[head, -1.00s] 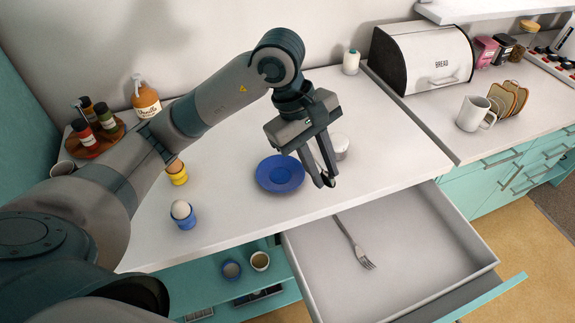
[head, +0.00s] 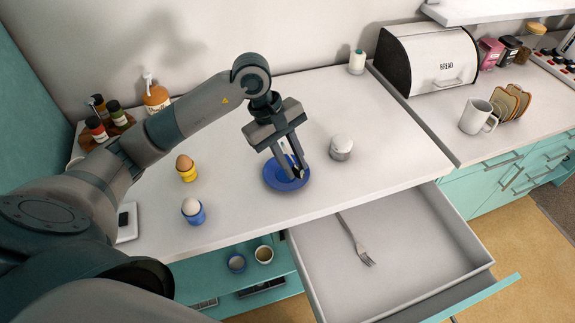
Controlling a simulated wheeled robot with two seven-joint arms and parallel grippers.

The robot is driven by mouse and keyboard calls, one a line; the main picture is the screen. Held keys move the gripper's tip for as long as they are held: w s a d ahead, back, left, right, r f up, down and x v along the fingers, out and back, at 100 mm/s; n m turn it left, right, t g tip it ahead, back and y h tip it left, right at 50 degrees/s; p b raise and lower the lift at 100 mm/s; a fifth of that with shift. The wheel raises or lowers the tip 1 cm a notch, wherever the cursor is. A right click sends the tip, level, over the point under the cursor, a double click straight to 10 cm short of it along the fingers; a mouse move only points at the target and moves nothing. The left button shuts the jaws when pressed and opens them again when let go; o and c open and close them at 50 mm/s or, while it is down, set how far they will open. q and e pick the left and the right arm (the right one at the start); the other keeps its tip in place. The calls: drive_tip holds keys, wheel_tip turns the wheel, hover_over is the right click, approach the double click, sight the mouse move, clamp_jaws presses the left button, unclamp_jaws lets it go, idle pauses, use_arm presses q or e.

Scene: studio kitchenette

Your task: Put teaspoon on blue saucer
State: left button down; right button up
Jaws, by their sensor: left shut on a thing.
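The blue saucer (head: 272,182) lies on the white counter near its front edge, partly hidden behind my left gripper. My left gripper (head: 297,175) points down over the saucer, its fingertips at the right part of the dish. It is shut on the teaspoon (head: 287,147), which shows only as a thin pale silver sliver between the fingers. The rest of the teaspoon is hidden, and I cannot tell whether it touches the saucer. My right gripper is not in view.
Two egg cups with eggs, yellow (head: 188,175) and blue (head: 195,216), stand to the left. An open drawer (head: 400,255) holding a fork (head: 356,240) juts out below the counter. The counter behind the saucer is clear.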

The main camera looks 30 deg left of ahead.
use_arm(q)
drive_tip(key=shift+w+a+f, duration=0.15)
drive_tip(key=shift+a+f, duration=0.15)
drive_tip(key=shift+a, duration=0.2)
drive_tip(key=shift+w+a+f, duration=0.15)
drive_tip(key=shift+a+f, duration=0.15)
drive_tip(key=shift+a, duration=0.15)
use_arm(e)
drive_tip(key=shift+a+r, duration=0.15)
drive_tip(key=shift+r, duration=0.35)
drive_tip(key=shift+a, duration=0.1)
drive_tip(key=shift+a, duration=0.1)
use_arm(q)
drive_tip(key=shift+f+p, duration=0.6)
drive_tip(key=shift+p, duration=0.15)
wheel_tip(320, 180, down, 2)
drive_tip(key=shift+f+p, duration=0.25)
drive_tip(key=shift+p, duration=0.45)
drive_tip(key=shift+f, duration=0.2)
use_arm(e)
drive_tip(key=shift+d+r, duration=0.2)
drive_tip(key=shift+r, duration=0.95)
use_arm(q)
drive_tip(key=shift+f+b, duration=0.25)
drive_tip(key=shift+b, duration=0.2)
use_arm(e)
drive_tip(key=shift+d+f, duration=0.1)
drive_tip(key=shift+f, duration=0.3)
